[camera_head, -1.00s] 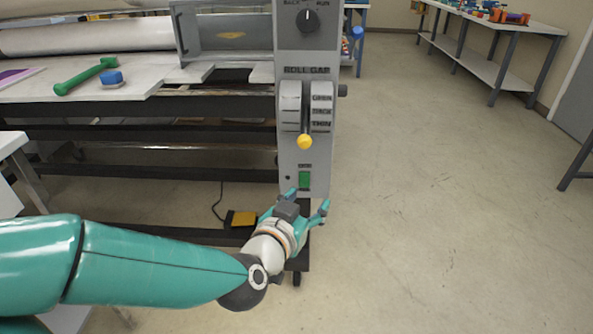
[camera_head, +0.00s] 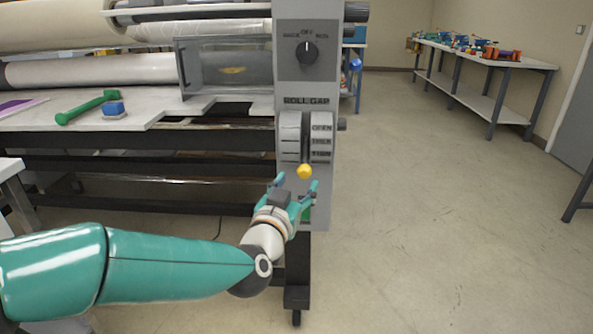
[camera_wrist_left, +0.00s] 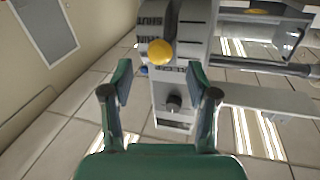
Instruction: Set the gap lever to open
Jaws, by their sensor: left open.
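The gap lever ends in a yellow knob (camera_head: 304,171) at the bottom of the slot under the "ROLL GAP" label on the grey control panel (camera_head: 286,75). The plate beside the slot reads OPEN at the top, with two more labels below it. The knob is beside the lowest part of the plate. My left gripper (camera_head: 293,186) is open and empty, just below the knob. In the left wrist view the knob (camera_wrist_left: 160,52) shows ahead, between and beyond the open fingertips (camera_wrist_left: 160,85). My right gripper is not in view.
A rotary switch (camera_head: 307,53) is higher on the panel. A green roller tool (camera_head: 88,107) and a blue block (camera_head: 113,108) lie on the machine's bed at left. Open floor (camera_head: 430,220) lies to the right, with a workbench (camera_head: 480,62) at the back.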

